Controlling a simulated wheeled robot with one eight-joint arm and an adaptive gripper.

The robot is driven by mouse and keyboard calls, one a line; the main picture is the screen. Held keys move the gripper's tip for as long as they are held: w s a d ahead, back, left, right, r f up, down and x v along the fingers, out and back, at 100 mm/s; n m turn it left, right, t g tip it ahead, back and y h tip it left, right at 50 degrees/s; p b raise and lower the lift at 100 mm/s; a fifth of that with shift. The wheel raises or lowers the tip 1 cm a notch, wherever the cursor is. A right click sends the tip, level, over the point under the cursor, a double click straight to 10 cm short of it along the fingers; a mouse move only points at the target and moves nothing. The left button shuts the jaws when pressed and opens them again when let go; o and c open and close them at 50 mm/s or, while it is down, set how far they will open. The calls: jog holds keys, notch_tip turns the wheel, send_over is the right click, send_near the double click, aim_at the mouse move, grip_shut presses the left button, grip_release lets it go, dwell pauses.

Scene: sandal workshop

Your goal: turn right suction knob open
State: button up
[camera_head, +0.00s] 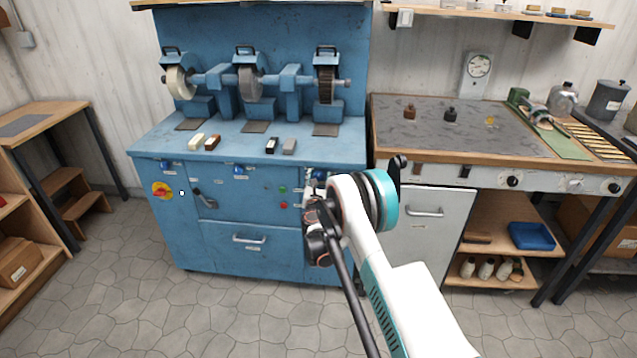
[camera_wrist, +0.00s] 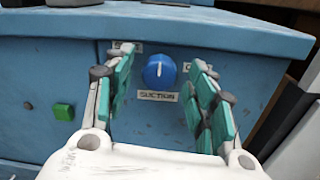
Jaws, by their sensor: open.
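The right suction knob (camera_wrist: 159,72) is a round blue knob with a white pointer line. It sits on the blue cabinet front above a "SUCTION" label in the wrist view, and its pointer stands about upright. Smaller labels beside it are partly covered by my fingers. My gripper (camera_wrist: 160,95) is open, its green-padded fingers to the left and right of the knob, with no visible contact. In the head view the knob (camera_head: 320,174) is partly hidden by my gripper (camera_head: 314,203), which is in front of the cabinet's right part.
A green button (camera_wrist: 63,112) is left of the knob. Two more blue knobs, left (camera_head: 166,164) and middle (camera_head: 239,171), are on the same blue cabinet (camera_head: 215,225). The worktop overhangs just above. A grey cabinet (camera_head: 428,235) stands close on the right.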

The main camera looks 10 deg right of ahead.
jog(key=shift+w, duration=0.1)
jog(key=c, duration=1.1)
jog(key=shift+o, duration=0.2)
jog(key=shift+m, duration=0.3)
jog(key=m, duration=0.3)
jog(key=shift+m, duration=0.3)
jog(key=m, duration=0.4)
jog(key=shift+m, duration=0.4)
jog(key=m, duration=0.4)
jog(key=shift+f+m, duration=0.1)
jog(key=shift+m, duration=0.2)
jog(key=shift+f+m+h, duration=0.1)
jog(key=shift+m+h, duration=0.2)
jog(key=shift+m, duration=2.1)
